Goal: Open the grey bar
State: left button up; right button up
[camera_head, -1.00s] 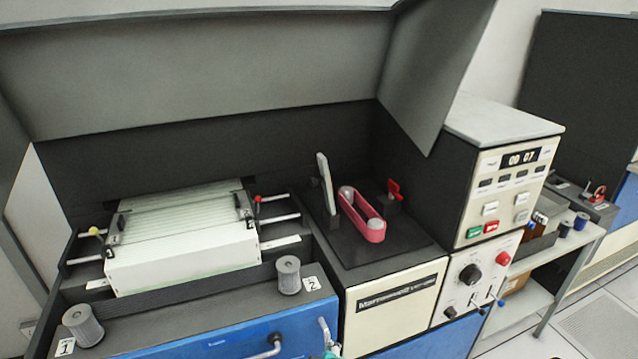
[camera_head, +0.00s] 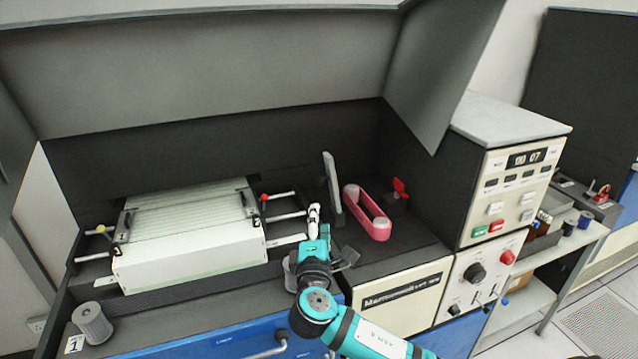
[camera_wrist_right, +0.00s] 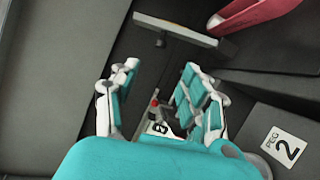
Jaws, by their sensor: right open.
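The grey bar (camera_head: 332,186) is a pale, flat bar that stands up, slightly tilted, on the dark top left of the pink loop. It also shows in the right wrist view as a long bar (camera_wrist_right: 176,30) beyond my fingertips. My right gripper (camera_head: 314,212) is just left of the bar and below its top in the picture, apart from it. In the right wrist view my right gripper (camera_wrist_right: 160,76) has its fingers spread, with nothing between them. My left gripper is not in view.
A pink loop (camera_head: 366,212) around two pale rollers and a red clip (camera_head: 400,187) stand right of the bar. A stack of white cards (camera_head: 188,258) lies left on rails. My arm hides much of peg 2; peg 1 (camera_head: 92,323) stands at left. A grey hood (camera_head: 200,70) overhangs behind.

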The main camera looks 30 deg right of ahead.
aim_at(319, 184)
jog(key=p+x, duration=0.3)
jog(key=x, duration=1)
jog(key=shift+w+d, duration=0.1)
jog(key=shift+w, duration=0.05)
jog(key=shift+w+d+p, duration=0.3)
jog(key=shift+w, duration=0.15)
grip_shut()
